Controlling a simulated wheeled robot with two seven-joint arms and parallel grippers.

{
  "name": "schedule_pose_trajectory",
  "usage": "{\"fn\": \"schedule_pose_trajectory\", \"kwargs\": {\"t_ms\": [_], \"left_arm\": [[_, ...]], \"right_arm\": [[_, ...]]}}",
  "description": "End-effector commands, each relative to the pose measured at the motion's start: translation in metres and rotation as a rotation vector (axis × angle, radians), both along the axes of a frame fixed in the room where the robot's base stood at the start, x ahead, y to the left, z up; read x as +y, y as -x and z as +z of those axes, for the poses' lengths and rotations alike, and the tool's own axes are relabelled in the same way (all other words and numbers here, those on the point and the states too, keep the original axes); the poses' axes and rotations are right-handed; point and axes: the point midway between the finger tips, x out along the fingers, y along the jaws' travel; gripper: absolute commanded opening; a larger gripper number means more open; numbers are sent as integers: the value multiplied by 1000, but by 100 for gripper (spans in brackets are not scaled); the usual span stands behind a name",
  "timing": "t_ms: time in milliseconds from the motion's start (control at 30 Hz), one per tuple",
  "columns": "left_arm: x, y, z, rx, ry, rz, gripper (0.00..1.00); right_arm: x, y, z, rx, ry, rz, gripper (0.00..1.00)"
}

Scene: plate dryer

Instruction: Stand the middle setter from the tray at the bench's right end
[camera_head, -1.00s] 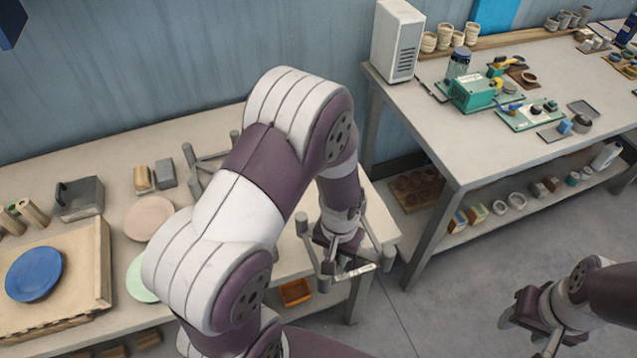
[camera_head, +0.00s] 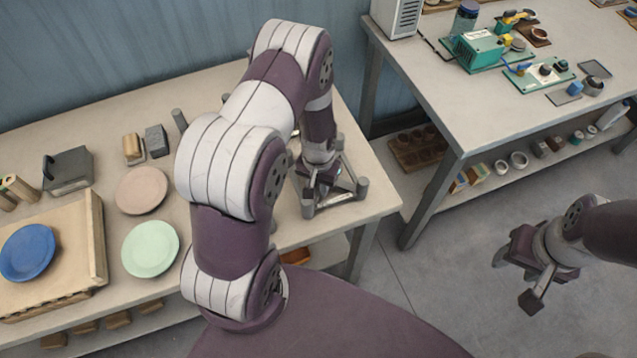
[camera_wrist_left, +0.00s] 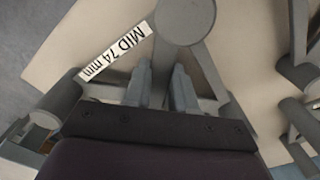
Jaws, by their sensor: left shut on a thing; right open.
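The middle setter (camera_head: 348,190) is a grey three-armed frame with round posts, at the bench's right end in the head view. Its label "MID 74 mm" shows in the left wrist view, where a round post (camera_wrist_left: 185,18) is in front of the fingers. My left gripper (camera_head: 318,188) is shut on the setter; its fingers also show in the wrist view (camera_wrist_left: 164,88). The setter looks level, but I cannot tell whether its posts touch the bench. My right gripper (camera_head: 516,280) is open and empty over the floor. Grey posts (camera_head: 180,120) show behind my left arm, which hides the rest.
A second table (camera_head: 480,115) with teal devices stands across a gap at the right.

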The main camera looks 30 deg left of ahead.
Motion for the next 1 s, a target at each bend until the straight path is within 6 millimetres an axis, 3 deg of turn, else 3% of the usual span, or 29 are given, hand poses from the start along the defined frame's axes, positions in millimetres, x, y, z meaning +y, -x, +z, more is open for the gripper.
{"fn": "schedule_pose_trajectory", "kwargs": {"t_ms": [400,433,500,867,1000], "left_arm": [[0,-1,-11,-4,0,1,0],[0,-1,-10,-3,0,0,35],[0,-1,-9,-3,0,1,50],[0,-1,-3,-5,0,1,50],[0,-1,21,-7,-1,1,50]], "right_arm": [[0,0,-2,0,0,0,50],[0,0,-1,0,0,0,50],[0,0,-1,0,0,0,50],[0,0,1,0,0,0,50],[0,0,-3,0,0,0,50]]}}
